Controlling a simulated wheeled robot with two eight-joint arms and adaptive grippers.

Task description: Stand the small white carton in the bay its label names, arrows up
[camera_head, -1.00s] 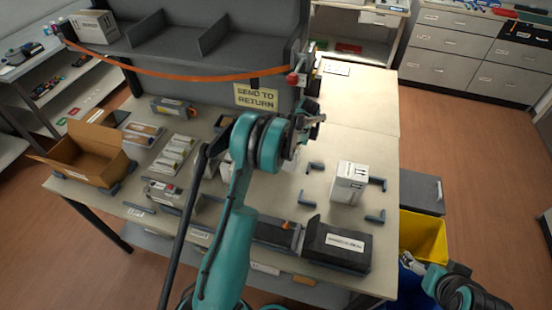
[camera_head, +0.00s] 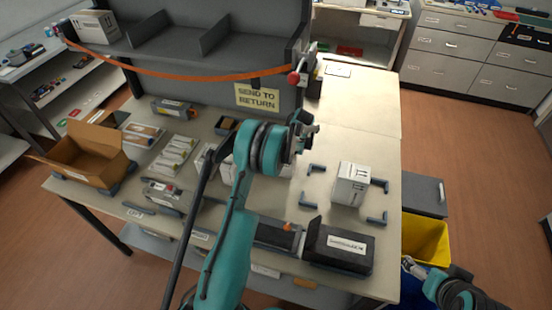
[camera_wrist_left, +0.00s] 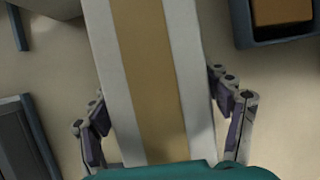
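A white carton with a tan tape strip (camera_wrist_left: 150,75) lies under my left gripper (camera_wrist_left: 165,120) in the left wrist view. The two fingers are spread on either side of it; I cannot tell whether they touch it. In the head view my left gripper (camera_head: 308,130) is above the table, and its arm hides most of the white thing beneath. Another white carton with up arrows (camera_head: 351,184) stands upright among dark corner brackets at the table's right. My right gripper (camera_head: 412,267) is low by the yellow bin, too small to read.
An open brown box (camera_head: 88,160) stands at the table's left, with several small cartons beside it. A black labelled box (camera_head: 338,247) is at the front edge. A yellow bin (camera_head: 425,240) stands right.

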